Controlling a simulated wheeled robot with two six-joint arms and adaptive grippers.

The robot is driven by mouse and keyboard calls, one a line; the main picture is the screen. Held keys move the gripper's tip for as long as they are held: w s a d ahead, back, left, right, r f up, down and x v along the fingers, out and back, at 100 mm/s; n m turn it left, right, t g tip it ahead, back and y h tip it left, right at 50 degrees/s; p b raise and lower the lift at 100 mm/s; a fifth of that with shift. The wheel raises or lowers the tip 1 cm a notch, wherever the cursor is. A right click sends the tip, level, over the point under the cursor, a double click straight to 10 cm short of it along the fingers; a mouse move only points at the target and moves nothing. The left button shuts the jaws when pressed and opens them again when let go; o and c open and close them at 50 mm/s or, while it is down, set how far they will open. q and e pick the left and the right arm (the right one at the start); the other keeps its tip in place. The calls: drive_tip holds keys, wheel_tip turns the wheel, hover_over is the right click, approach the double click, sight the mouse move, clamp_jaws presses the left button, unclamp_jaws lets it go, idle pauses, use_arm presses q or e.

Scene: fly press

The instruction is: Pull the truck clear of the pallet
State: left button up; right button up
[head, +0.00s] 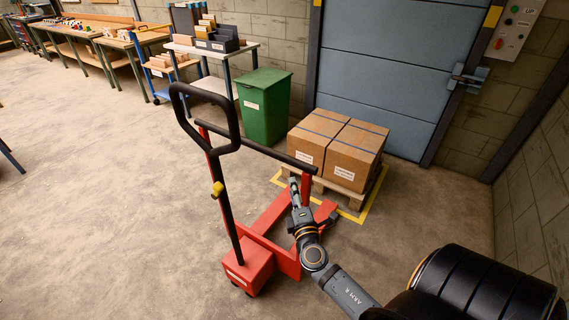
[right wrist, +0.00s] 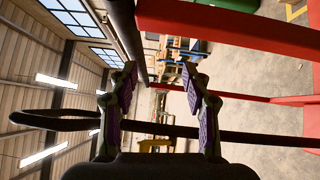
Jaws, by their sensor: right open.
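The red pallet truck (head: 247,266) stands mid-floor with its black loop handle (head: 236,118) upright. A black crossbar (head: 260,150) on a red frame runs across it. Its red forks (head: 272,213) point toward the wooden pallet (head: 328,187); I cannot tell whether their tips lie under it. Two strapped cardboard boxes (head: 338,150) sit on the pallet. My right gripper (head: 293,187) is open and empty, just below the crossbar's right part. In the right wrist view, the open fingers (right wrist: 160,95) point along the red frame (right wrist: 230,32), with the dark crossbar (right wrist: 128,35) beyond. My left gripper is out of view.
A yellow floor outline (head: 373,196) surrounds the pallet. A green bin (head: 265,105) and a shelf trolley (head: 213,50) stand behind the truck. A blue shutter door (head: 395,65) is behind the boxes. The floor to the left and front (head: 90,200) is clear.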

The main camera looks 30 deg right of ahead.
sight(287, 163)
drive_tip(key=shift+n+t, duration=0.3)
drive_tip(key=shift+t, duration=0.2)
drive_tip(key=w+d+r+p, duration=0.1)
drive_tip(key=w, duration=0.2)
drive_tip(key=w+d+r+p, duration=0.1)
drive_tip(key=w+r, duration=0.1)
drive_tip(key=w+d+r+p, duration=0.1)
drive_tip(key=w, duration=0.2)
drive_tip(key=shift+w+r, duration=0.3)
drive_tip(key=shift+r, duration=0.1)
drive_tip(key=shift+w+d, duration=0.2)
drive_tip(key=shift+w, duration=0.35)
clamp_jaws()
